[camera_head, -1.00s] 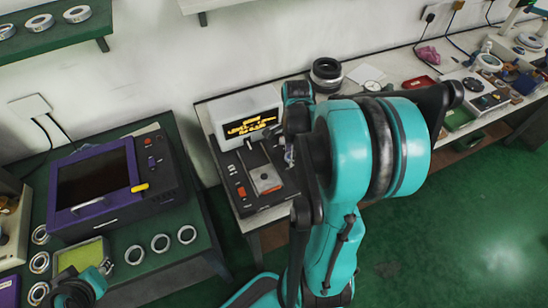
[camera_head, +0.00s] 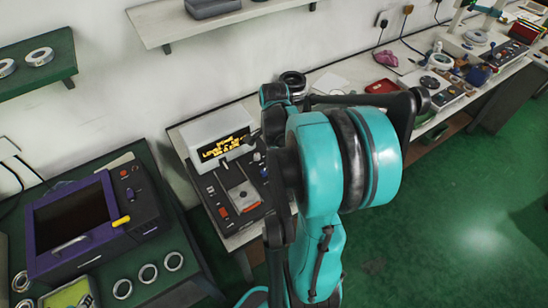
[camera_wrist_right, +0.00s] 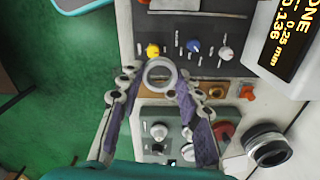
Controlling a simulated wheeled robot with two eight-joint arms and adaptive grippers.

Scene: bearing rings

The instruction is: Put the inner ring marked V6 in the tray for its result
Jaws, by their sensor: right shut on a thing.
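In the right wrist view a pale metal ring (camera_wrist_right: 147,76) sits between the fingertips of my right gripper (camera_wrist_right: 158,76), which is shut on it. The ring is above a bench with a dark knobbed panel. No marking on it is readable, so I cannot tell whether it is V6. In the head view my right arm hides the gripper and ring. My left gripper is not in view.
A dark ring stack (camera_wrist_right: 268,149) is nearby.

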